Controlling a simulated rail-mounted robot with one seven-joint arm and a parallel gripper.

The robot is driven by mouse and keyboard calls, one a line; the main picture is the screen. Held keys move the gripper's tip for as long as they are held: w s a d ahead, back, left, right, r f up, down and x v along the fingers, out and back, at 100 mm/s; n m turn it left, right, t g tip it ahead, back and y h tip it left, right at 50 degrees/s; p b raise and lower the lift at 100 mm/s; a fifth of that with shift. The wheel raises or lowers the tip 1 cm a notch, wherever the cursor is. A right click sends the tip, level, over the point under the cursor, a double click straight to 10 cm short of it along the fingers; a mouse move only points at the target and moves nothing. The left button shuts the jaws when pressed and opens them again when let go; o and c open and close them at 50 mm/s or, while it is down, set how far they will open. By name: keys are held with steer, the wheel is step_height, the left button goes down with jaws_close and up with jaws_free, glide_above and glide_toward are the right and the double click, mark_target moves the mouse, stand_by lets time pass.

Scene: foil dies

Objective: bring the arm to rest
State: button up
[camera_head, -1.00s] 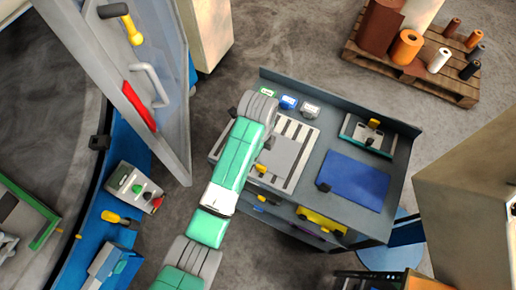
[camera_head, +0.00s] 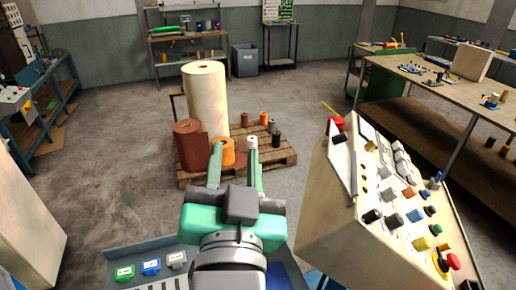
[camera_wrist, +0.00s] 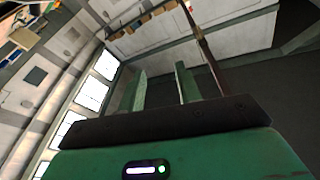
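My gripper (camera_head: 236,165) is raised in the lower middle of the head view, in front of the pallet in the picture. Its two green fingers point up and stand well apart. Nothing shows between them. In the wrist view my gripper (camera_wrist: 160,88) is also open and empty, with walls, bright windows and a dark floor or ceiling area beyond it. My arm comes up from the bottom edge of the head view and hides part of the bench below.
A control panel (camera_head: 345,215) with knobs and buttons stands close on the right. A pallet (camera_head: 290,158) with rolls lies beyond. Open floor (camera_head: 110,190) spreads to the left.

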steer(key=s+d+r+n+t+h, duration=0.1)
steer(key=s+d+r+n+t, duration=0.2)
steer(key=s+r, duration=0.6)
steer(key=shift+s+d+r+t, duration=0.35)
steer(key=shift+s+t, duration=0.2)
steer(key=shift+t, duration=0.25)
step_height(320, 180, up, 16)
steer(key=p, duration=1.6)
steer(key=shift+a, duration=0.15)
